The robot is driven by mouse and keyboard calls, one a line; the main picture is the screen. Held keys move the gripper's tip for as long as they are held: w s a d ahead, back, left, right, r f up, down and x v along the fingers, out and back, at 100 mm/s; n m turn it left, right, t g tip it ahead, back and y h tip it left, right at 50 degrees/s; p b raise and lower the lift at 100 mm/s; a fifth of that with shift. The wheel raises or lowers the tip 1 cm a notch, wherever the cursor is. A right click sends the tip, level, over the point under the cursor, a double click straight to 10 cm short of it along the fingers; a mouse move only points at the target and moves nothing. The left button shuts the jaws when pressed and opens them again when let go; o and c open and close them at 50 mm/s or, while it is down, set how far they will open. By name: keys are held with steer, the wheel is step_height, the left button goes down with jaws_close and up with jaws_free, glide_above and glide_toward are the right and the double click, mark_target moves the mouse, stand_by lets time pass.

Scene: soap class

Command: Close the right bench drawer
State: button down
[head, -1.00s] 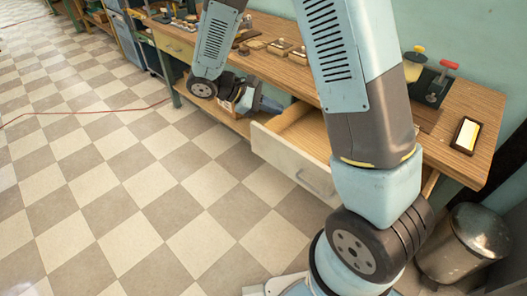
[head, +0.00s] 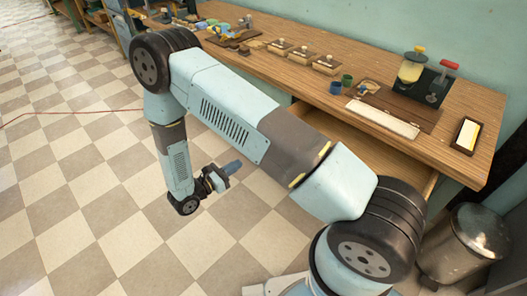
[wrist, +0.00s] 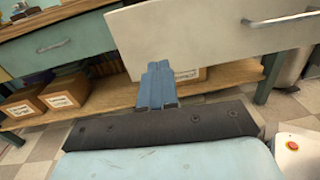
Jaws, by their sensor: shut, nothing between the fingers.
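The right bench drawer (head: 360,142) stands pulled out from under the bench, with its wooden inside showing behind my arm in the head view. Its front is hidden there by my arm. In the wrist view its pale front (wrist: 190,38) fills the upper middle and right, with a metal handle (wrist: 283,20) at the right. My gripper (head: 232,167) is out over the floor, in front of the bench and left of the drawer. In the wrist view its blue fingers (wrist: 159,68) are together and empty, overlapping the drawer front's lower left edge. I cannot tell whether they touch it.
Another drawer front (wrist: 55,42), greenish and shut, is left in the wrist view. Cardboard boxes (wrist: 62,91) stand on the lower shelf (wrist: 110,97). The bench top (head: 455,100) carries soap-making things. A metal bin (head: 465,243) stands at the right.

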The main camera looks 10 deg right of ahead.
steer(key=w+d+f+n+t, duration=0.1)
steer(key=w+d+f, duration=0.1)
steer(key=w+d, duration=0.5)
steer(key=d, duration=0.3)
steer(key=shift+w+d, duration=0.3)
